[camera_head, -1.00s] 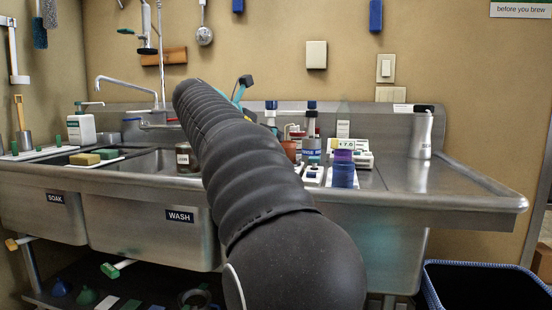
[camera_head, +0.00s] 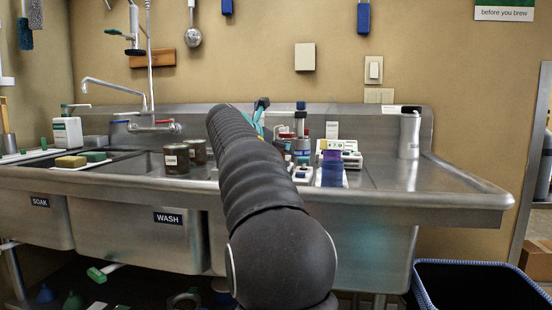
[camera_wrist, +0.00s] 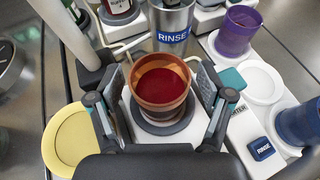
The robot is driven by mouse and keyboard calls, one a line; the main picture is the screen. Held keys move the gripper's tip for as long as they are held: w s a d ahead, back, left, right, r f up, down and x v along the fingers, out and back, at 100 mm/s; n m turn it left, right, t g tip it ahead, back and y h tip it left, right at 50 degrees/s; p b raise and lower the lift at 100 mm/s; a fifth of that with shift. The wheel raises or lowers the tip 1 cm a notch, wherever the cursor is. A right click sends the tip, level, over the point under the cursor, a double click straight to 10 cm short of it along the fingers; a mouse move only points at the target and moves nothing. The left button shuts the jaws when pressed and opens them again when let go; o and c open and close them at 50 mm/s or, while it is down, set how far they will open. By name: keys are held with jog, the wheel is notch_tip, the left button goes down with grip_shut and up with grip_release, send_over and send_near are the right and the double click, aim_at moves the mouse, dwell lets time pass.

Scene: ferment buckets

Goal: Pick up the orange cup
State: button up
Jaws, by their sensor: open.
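The orange cup (camera_wrist: 160,88) stands upright in the wrist view, with a dark red inside and a grey ring around its foot. My gripper (camera_wrist: 160,78) is open, with one finger at the left and one at the right of the cup. I cannot tell whether either finger touches it. In the head view my gripper (camera_head: 260,112) shows only as a small teal and dark part behind my arm, and I cannot make out the cup there.
A metal cylinder labelled RINSE (camera_wrist: 172,22) stands just behind the cup. A purple cup (camera_wrist: 238,30), a blue cup (camera_wrist: 300,122) and a white disc (camera_wrist: 262,82) are at the right. A yellow disc (camera_wrist: 70,140) is at the left. The right drainboard (camera_head: 440,180) is mostly clear.

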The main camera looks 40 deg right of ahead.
jog(key=shift+x, duration=0.85)
jog(key=c, duration=1.4)
jog(key=shift+r, duration=0.15)
